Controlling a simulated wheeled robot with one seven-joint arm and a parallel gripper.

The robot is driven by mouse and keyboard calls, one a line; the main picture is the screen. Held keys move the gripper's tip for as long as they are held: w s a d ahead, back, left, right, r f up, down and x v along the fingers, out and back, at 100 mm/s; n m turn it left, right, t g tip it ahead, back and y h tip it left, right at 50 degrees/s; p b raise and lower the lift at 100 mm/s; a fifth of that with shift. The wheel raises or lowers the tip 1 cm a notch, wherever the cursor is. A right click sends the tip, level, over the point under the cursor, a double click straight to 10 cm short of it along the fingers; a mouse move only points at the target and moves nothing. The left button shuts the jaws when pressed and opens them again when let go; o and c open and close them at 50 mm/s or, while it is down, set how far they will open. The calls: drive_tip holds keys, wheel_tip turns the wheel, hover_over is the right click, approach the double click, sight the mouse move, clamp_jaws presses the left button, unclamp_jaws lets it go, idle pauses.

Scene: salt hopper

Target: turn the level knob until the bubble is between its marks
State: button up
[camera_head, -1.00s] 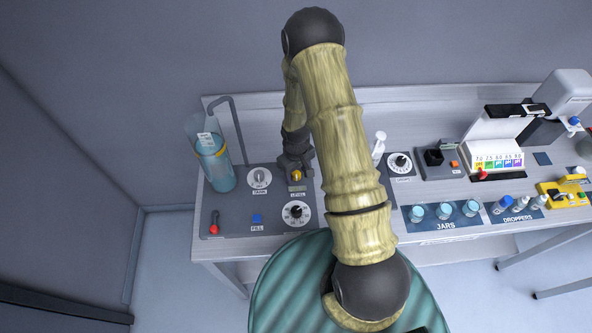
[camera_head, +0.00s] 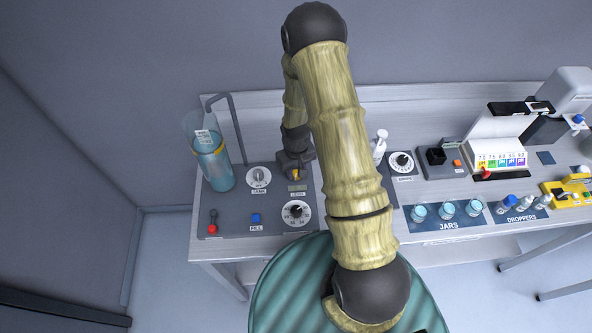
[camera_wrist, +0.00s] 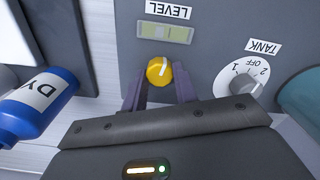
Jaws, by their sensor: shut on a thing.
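The yellow level knob (camera_wrist: 160,71) sits between the two finger tips of my gripper (camera_wrist: 160,88) in the wrist view. A white pointer line shows on its face. In the head view the knob (camera_head: 296,174) is partly covered by my gripper (camera_head: 295,165), which is shut on it. The level vial (camera_wrist: 166,33) is a pale green window beside the LEVEL label, upside down in the wrist view. A lighter patch shows near its middle, but I cannot tell clearly where the bubble lies against the marks. The vial (camera_head: 297,188) is too small to read in the head view.
The TANK dial (camera_wrist: 240,82) is close beside the knob. The lower dial (camera_head: 296,212), blue FILL button (camera_head: 256,218) and red-tipped lever (camera_head: 212,226) share the panel. A blue bottle (camera_wrist: 38,105) lies in the wrist view. A clear tank (camera_head: 212,165) stands at the left.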

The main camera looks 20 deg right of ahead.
sight(296, 173)
drive_tip(key=o, duration=1)
drive_tip(key=shift+c, duration=0.2)
drive_tip(key=shift+r, duration=0.15)
wheel_tip(296, 173, up, 17)
drive_tip(key=b, duration=0.4)
drive_tip(key=s+r+m+t, duration=0.1)
drive_tip(key=s+r, duration=0.3)
drive_tip(key=s, duration=0.9)
drive_tip(key=shift+m+t+b, duration=0.3)
drive_tip(key=shift+m+t, duration=0.1)
drive_tip(key=shift+t, duration=0.4)
drive_tip(key=shift+r, duration=0.1)
